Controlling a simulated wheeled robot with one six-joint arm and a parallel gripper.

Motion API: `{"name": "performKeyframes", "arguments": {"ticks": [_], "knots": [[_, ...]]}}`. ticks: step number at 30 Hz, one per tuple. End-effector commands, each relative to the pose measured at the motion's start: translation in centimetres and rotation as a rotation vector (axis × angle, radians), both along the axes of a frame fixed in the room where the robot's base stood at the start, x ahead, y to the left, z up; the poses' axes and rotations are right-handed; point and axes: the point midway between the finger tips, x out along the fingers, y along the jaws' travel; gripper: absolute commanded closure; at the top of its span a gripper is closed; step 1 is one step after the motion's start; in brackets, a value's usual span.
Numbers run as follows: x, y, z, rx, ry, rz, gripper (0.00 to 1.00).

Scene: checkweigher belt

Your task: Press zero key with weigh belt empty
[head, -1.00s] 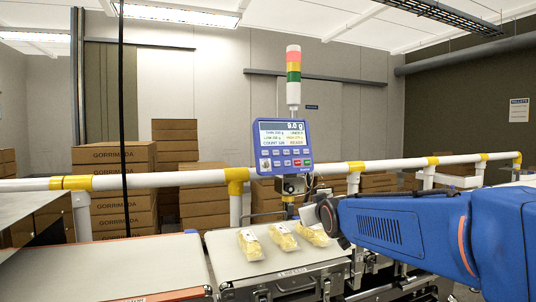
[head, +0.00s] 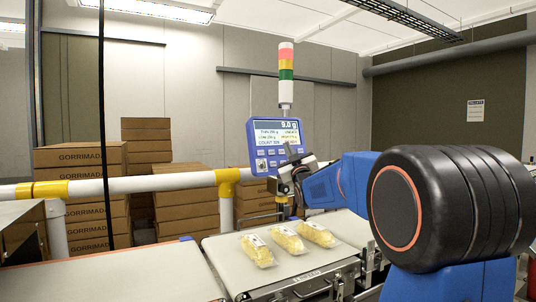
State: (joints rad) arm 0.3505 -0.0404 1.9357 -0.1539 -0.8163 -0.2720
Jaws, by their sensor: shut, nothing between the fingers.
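The blue control panel (head: 262,138) of the checkweigher stands on a post behind the belt, with a lit display and rows of small keys. Its display shows a weight in grams, too small to read surely. The weigh belt (head: 226,250) is not empty: three clear bags of yellow food, a left bag (head: 257,250), a middle bag (head: 289,240) and a right bag (head: 317,234), lie on it. My gripper (head: 288,150) is shut and empty at the panel's lower right, hiding some of its keys. I cannot tell whether it touches; the zero key is not clearly readable.
A white rail (head: 140,184) with yellow joints runs behind the belts. Stacked cartons (head: 80,200) stand beyond it. A signal tower (head: 286,75) rises above the panel. Another belt (head: 120,276) adjoins at left. My arm fills the right side.

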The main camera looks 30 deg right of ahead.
Motion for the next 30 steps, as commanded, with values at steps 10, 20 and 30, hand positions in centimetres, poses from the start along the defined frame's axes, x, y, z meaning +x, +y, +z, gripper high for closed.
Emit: {"name": "performKeyframes", "arguments": {"ticks": [10, 20, 30], "knots": [[0.2, 0.0, -0.1, 0.001, 0.002, 0.001, 1.0], [3.2, 0.2, -1.0, 0.001, 0.002, 0.001, 1.0], [6.9, 0.3, -2.0, 0.001, 0.002, 0.001, 1.0]]}}
